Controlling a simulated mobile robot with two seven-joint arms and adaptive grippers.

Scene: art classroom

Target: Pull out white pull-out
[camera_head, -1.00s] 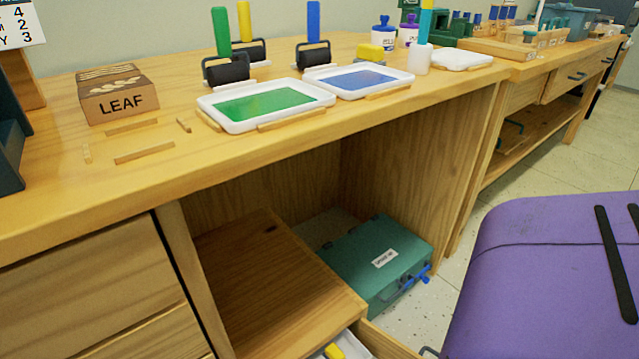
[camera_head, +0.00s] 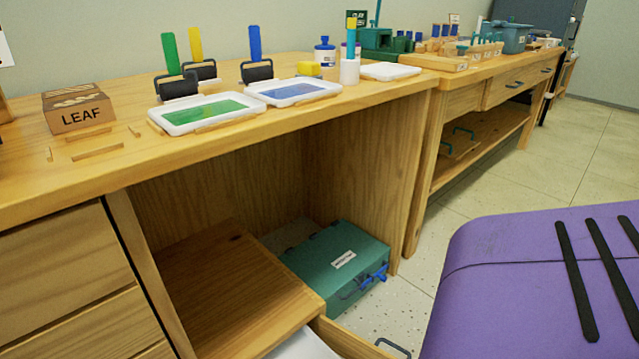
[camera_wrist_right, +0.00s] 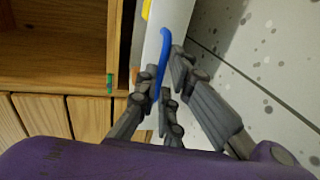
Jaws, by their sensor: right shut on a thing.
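A white pull-out (camera_wrist_right: 168,20) shows at the top of the right wrist view, with a slim blue handle (camera_wrist_right: 165,45). My right gripper (camera_wrist_right: 164,82) has its dark grey fingers around the handle and is shut on it. In the head view a white surface (camera_head: 302,346) shows at the bottom edge, beside a wooden panel edge (camera_head: 345,341); most of it is cut off. A scrap of yellow shows by the pull-out in the wrist view. My left gripper is not in view.
The wooden desk (camera_head: 210,142) holds paint trays, rollers and a LEAF box (camera_head: 77,108). A green case (camera_head: 335,265) lies under it. A dark handle (camera_head: 393,347) shows at the bottom.

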